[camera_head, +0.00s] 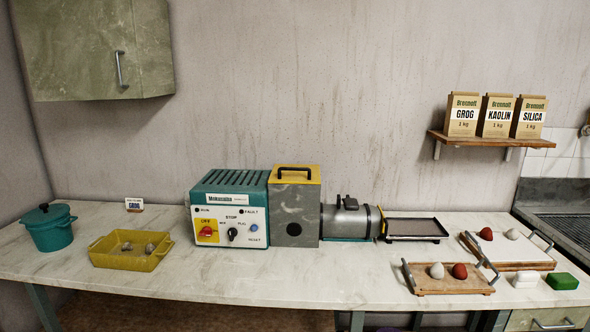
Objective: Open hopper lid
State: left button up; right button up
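The hopper (292,215) is a grey upright box in the middle of the table, with a dark round hole in its front. Its yellow lid (312,175) lies flat on top and looks closed. A black bar handle (294,168) stands on the lid. Neither of my grippers shows in the head view.
A teal control box (231,183) adjoins the hopper's left side; a grey barrel (345,222) and a black-rimmed tray (414,238) extend right. A yellow dish (130,261) and teal pot (48,230) stand left. Boards (425,286) with lumps lie right. The front-middle tabletop is clear.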

aim_at(291, 173)
jog(key=i+j+z, duration=0.3)
jog(key=z, duration=0.2)
jog(key=i+j+z, duration=0.45)
jog(key=i+j, duration=0.05)
